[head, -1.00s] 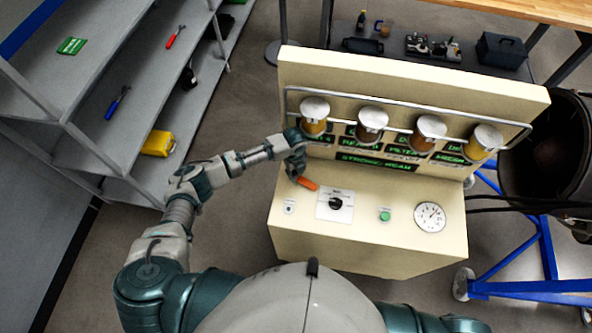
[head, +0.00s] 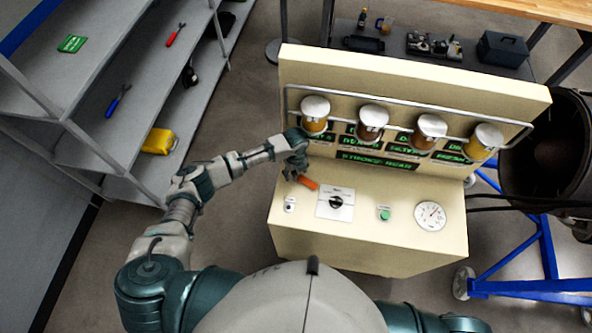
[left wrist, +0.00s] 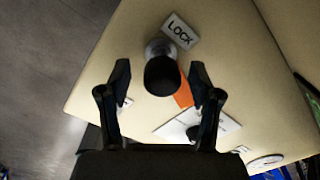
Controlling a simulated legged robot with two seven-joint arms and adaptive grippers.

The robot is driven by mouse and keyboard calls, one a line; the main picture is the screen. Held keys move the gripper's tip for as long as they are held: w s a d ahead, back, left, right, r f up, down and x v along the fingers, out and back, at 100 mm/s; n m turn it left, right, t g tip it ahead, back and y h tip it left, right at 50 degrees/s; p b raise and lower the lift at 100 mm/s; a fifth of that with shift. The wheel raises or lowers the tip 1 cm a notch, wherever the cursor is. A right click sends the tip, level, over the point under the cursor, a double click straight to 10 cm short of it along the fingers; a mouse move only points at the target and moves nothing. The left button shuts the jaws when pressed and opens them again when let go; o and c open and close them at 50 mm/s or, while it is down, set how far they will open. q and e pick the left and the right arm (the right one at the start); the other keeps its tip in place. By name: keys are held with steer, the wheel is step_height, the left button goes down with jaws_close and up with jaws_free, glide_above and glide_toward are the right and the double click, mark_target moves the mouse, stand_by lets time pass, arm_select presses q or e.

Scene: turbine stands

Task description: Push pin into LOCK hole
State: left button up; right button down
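The pin shows in the left wrist view as a black round knob (left wrist: 162,76) on a pale metal base (left wrist: 158,47), beside the white LOCK label (left wrist: 179,31). The LOCK hole itself is not visible; I cannot tell how deep the pin sits. My left gripper (left wrist: 159,76) is open, with one finger on each side of the knob and a gap on both sides. In the head view my left gripper (head: 296,170) is over the left part of the cream console (head: 380,245). My right gripper is out of view.
An orange piece (head: 308,183) lies close to the left gripper, beside a white plate with a black knob (head: 336,203). A green button (head: 384,214) and a gauge (head: 430,215) are further right. Capped jars (head: 373,120) and a rail stand behind. Shelves (head: 95,75) are at left.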

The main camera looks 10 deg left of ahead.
arm_select(q)
steer(key=shift+o, duration=0.7)
steer(key=shift+r, duration=0.2)
steer(key=shift+r, duration=0.1)
step_height(320, 180, up, 2)
steer(key=p, duration=0.2)
steer(key=shift+r+p, duration=0.2)
steer(key=shift+p, duration=0.1)
steer(key=shift+r, duration=2.25)
